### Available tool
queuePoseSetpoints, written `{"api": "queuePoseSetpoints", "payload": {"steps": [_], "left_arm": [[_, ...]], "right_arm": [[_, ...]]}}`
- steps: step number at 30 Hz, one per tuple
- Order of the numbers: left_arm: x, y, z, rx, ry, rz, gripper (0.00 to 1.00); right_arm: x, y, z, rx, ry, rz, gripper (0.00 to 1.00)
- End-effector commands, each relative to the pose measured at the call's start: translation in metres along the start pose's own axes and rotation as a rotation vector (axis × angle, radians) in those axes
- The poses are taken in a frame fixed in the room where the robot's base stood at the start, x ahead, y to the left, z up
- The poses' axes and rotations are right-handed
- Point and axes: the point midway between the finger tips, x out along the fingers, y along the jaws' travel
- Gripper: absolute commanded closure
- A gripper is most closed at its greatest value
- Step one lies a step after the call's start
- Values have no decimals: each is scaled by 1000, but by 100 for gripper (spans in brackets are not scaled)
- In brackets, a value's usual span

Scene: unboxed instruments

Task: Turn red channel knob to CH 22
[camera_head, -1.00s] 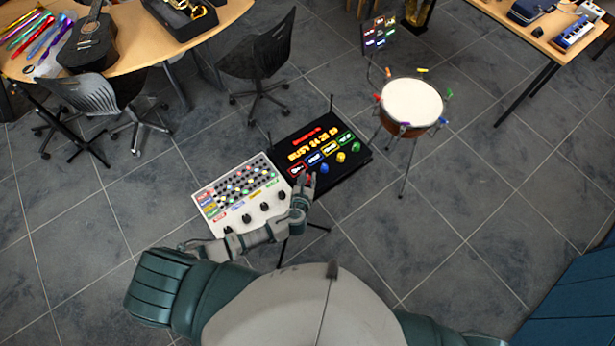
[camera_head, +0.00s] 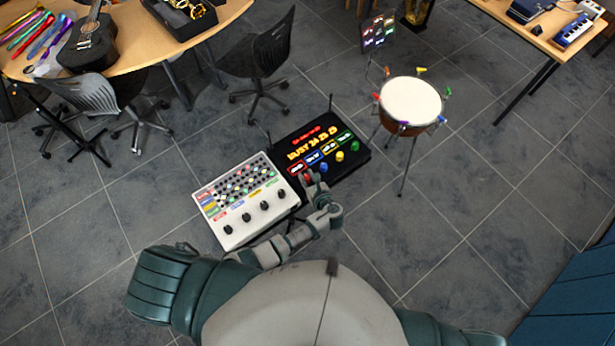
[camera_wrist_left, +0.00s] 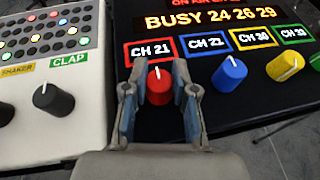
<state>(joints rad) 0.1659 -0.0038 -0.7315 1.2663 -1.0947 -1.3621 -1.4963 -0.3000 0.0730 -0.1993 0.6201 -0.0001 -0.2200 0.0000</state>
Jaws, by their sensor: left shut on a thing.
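The red channel knob (camera_wrist_left: 160,86) sits on the black channel panel (camera_head: 341,172), below a red-framed display (camera_wrist_left: 151,50) that reads CH 21. Its white pointer mark points roughly up toward the display in the left wrist view. My left gripper (camera_wrist_left: 158,90) has a finger on each side of the red knob and is shut on it. In the head view the left gripper (camera_head: 313,181) is at the panel's lower left edge. The top of the panel reads BUSY 24 26 29. My right gripper is not in view.
Blue (camera_wrist_left: 230,74), yellow (camera_wrist_left: 285,66) and green (camera_head: 355,146) knobs stand right of the red one. A white drum-pad box (camera_head: 243,216) with black knobs adjoins on the left. A drum (camera_head: 410,101) on a stand is beyond the panel's right side.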

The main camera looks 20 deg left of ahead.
Motion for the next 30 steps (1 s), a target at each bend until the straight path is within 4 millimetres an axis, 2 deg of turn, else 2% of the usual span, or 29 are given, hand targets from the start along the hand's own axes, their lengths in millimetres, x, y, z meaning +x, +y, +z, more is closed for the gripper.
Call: {"api": "queuePoseSetpoints", "payload": {"steps": [14, 15, 18, 26, 30], "left_arm": [[0, 0, -3, -5, 7, 15, 100], [0, 0, -3, -5, 7, 15, 68], [0, 0, -2, -5, 6, 14, 47], [-1, 0, -1, -7, 3, 14, 47], [-10, -1, -1, -7, 4, 13, 47]], "right_arm": [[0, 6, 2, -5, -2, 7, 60], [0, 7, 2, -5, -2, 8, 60], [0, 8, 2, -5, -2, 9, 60], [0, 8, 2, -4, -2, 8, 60], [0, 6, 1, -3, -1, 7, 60]]}}
